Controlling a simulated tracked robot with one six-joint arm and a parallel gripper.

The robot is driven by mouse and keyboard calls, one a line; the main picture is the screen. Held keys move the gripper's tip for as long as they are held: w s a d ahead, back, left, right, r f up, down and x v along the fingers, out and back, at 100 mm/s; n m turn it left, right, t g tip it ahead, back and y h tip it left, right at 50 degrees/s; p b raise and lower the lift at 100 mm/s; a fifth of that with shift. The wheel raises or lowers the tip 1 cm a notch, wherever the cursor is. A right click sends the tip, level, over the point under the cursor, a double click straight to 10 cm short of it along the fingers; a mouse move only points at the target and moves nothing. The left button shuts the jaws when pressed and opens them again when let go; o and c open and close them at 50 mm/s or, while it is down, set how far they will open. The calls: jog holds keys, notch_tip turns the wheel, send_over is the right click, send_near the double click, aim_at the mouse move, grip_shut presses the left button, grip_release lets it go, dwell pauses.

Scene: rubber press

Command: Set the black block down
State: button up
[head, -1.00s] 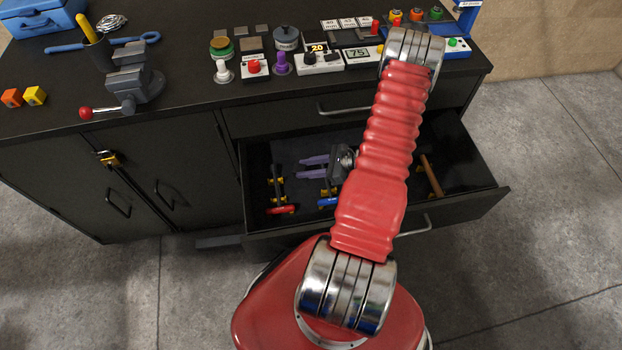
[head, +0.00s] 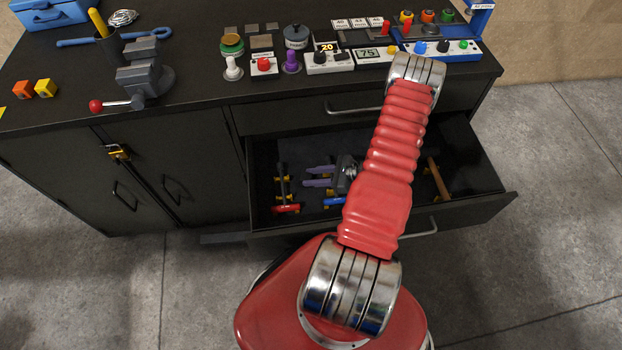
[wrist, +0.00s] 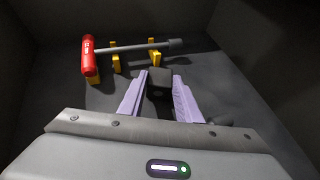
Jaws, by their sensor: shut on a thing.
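The black block (wrist: 159,84) shows between the two purple fingers of my gripper (wrist: 160,82) in the wrist view. My gripper is shut on it, and the fingers hide its sides. In the head view my gripper (head: 309,176) is inside the open drawer (head: 262,165), with its fingers pointing left. The block cannot be made out clearly there. I cannot tell whether its underside touches the drawer floor.
A red-handled tool (wrist: 90,57) rests on yellow holders, beyond the fingertips in the wrist view. A blue handle (head: 333,202) is partly hidden by my arm. A wooden-handled tool (head: 437,179) lies at the drawer's right. The worktop (head: 200,100) overhangs behind.

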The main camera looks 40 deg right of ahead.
jog(key=shift+f, duration=0.2)
jog(key=o, duration=1.2)
jog(key=shift+r, duration=0.1)
jog(key=shift+s+d+r, duration=0.3)
jog(key=shift+s+d, duration=0.05)
jog(key=shift+s, duration=0.05)
jog(key=v, duration=0.9)
jog(key=shift+s+d, duration=0.1)
jog(key=shift+s, duration=0.1)
jog(key=shift+s+d+r, duration=0.3)
jog(key=shift+s+r, duration=0.1)
jog(key=shift+s, duration=0.1)
jog(key=shift+s+f, duration=0.1)
